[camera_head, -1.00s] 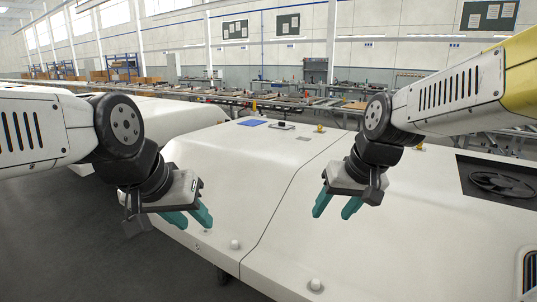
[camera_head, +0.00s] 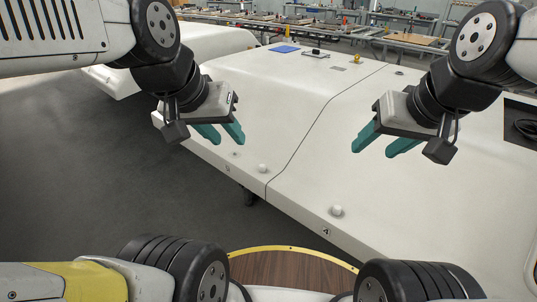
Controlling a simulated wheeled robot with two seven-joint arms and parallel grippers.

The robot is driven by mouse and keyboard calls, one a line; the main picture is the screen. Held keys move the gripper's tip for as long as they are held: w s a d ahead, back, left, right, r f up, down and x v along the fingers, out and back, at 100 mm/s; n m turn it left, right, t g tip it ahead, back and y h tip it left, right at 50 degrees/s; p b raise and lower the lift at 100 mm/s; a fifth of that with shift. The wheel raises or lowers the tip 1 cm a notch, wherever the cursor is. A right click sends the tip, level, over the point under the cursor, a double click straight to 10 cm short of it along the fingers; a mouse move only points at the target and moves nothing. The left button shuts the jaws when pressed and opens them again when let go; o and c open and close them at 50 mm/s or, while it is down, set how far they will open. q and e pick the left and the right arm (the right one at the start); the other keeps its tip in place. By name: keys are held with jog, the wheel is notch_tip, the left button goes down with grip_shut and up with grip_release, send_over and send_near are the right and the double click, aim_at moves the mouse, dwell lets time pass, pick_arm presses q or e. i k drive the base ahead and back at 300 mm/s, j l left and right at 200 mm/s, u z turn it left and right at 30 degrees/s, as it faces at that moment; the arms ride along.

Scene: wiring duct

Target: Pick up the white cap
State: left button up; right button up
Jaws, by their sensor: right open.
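Two small white caps stand on the white duct housing (camera_head: 300,110) near its front edge. One white cap (camera_head: 263,168) is left of the dark seam, and the other white cap (camera_head: 337,210) is right of it. My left gripper (camera_head: 228,142) has teal fingers spread apart and empty, up and to the left of the left cap in the picture. My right gripper (camera_head: 373,152) is also open and empty, above and a little right of the right cap in the picture. Neither gripper appears to touch a cap.
A blue pad (camera_head: 285,49), a small dark item (camera_head: 316,53) and a yellow fitting (camera_head: 357,59) sit at the back of the housing. A round wooden surface (camera_head: 290,270) with a yellow rim is below. The housing around the caps is clear.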

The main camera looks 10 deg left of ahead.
aim_at(262, 168)
jog(key=z, duration=1.2)
jog(key=u, duration=1.45)
jog(key=i+j+u, duration=0.15)
jog(key=i, duration=0.2)
jog(key=i+j+u, duration=0.2)
jog(key=i, duration=0.15)
